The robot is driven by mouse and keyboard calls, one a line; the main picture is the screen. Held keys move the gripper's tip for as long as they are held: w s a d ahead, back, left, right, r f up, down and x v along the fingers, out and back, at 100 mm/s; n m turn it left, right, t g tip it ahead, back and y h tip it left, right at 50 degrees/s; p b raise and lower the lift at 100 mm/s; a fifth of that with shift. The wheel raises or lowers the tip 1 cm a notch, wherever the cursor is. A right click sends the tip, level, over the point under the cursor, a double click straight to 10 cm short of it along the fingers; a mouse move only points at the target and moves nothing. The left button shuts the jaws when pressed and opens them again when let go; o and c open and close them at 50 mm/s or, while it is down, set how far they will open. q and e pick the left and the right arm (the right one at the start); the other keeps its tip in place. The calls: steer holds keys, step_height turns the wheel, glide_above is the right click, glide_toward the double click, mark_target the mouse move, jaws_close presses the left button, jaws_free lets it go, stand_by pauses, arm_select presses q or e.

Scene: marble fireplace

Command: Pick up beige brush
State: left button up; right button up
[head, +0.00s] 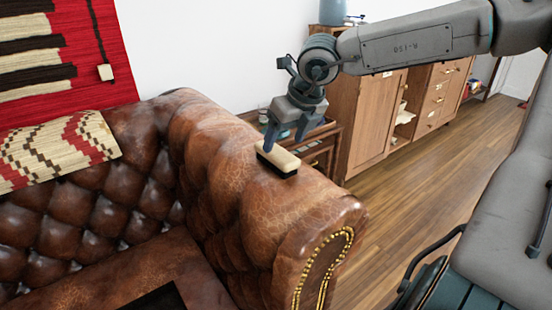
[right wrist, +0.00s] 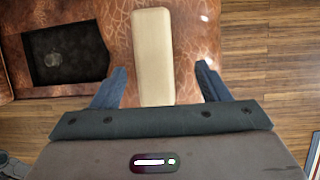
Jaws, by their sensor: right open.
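The beige brush (head: 279,158) lies on the armrest of the brown leather sofa (head: 215,140), with its dark bristles down. My right gripper (head: 282,145) is directly above the brush, pointing down. In the right wrist view the brush (right wrist: 153,55) lies between the two open fingers of my right gripper (right wrist: 161,88), with a gap on each side. Its near end is hidden by the gripper body. My left gripper is not in view.
A dark square item (right wrist: 66,52) lies on the sofa seat. A patterned cloth (head: 60,148) hangs over the backrest. Wooden cabinets (head: 372,125) and a small wooden table (head: 318,150) stand behind the armrest. Wooden floor (head: 430,180) is open to the right.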

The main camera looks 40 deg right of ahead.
mark_target(276, 150)
steer(key=x, duration=0.4)
steer(key=shift+w+a+f, duration=0.25)
steer(key=shift+w+a, duration=0.15)
steer(key=shift+w, duration=0.05)
steer(key=shift+w+f, duration=0.15)
steer(key=shift+f, duration=0.15)
steer(key=shift+f+b, duration=0.25)
steer(key=shift+b, duration=0.65)
steer(key=shift+c, duration=0.2)
steer(key=c, duration=1.1)
